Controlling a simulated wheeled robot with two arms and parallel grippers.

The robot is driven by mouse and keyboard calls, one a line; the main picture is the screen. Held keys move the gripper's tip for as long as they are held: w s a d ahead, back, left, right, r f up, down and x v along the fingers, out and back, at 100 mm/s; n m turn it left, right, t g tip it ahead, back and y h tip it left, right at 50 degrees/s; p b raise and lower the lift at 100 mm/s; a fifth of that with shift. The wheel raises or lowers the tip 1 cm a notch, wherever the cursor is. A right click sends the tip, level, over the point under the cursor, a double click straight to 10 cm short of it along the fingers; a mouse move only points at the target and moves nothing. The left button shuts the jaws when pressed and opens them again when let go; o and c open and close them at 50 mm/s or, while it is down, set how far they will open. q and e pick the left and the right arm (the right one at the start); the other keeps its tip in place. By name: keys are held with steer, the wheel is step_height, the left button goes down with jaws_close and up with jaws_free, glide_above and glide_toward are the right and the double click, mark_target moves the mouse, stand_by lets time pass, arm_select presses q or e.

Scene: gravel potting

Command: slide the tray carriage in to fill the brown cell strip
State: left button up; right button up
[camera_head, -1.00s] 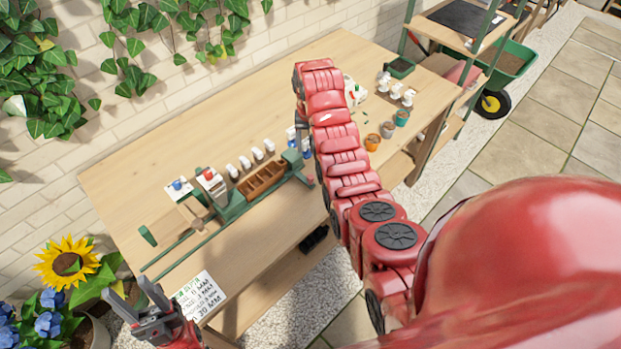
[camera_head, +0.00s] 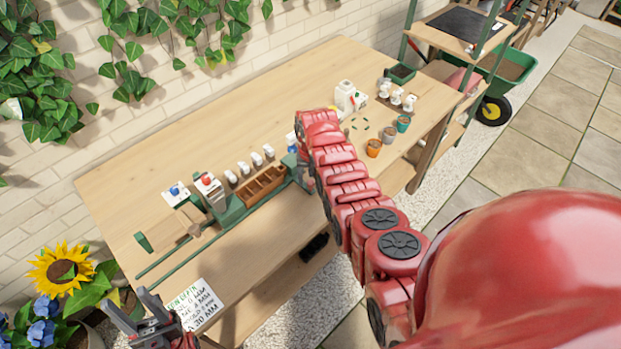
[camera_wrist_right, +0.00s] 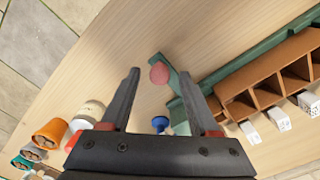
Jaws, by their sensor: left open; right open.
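The brown cell strip (camera_head: 264,187) sits in the green tray carriage (camera_head: 293,165) on green rails (camera_head: 165,258). The strip also shows at the right of the right wrist view (camera_wrist_right: 272,82), its visible cells looking empty. A red knob (camera_wrist_right: 159,73) stands at the carriage's near end. My right gripper (camera_wrist_right: 158,70) is open, and the knob appears between its fingertips in that view; I cannot tell if they touch it. In the head view this gripper is hidden behind its own arm. My left gripper (camera_head: 128,304) is open and empty at the bottom left, off the table.
A white box with a red button (camera_head: 207,182) stands by the green station left of the strip. Several white labels (camera_head: 244,168) line the strip's back. Small pots (camera_head: 373,147) stand at the right. A lettered card (camera_head: 194,304) lies at the front edge.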

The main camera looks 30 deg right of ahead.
steer(key=shift+s+f, duration=0.1)
steer(key=shift+f, duration=0.05)
jaws_close()
stand_by(0.4)
stand_by(1.0)
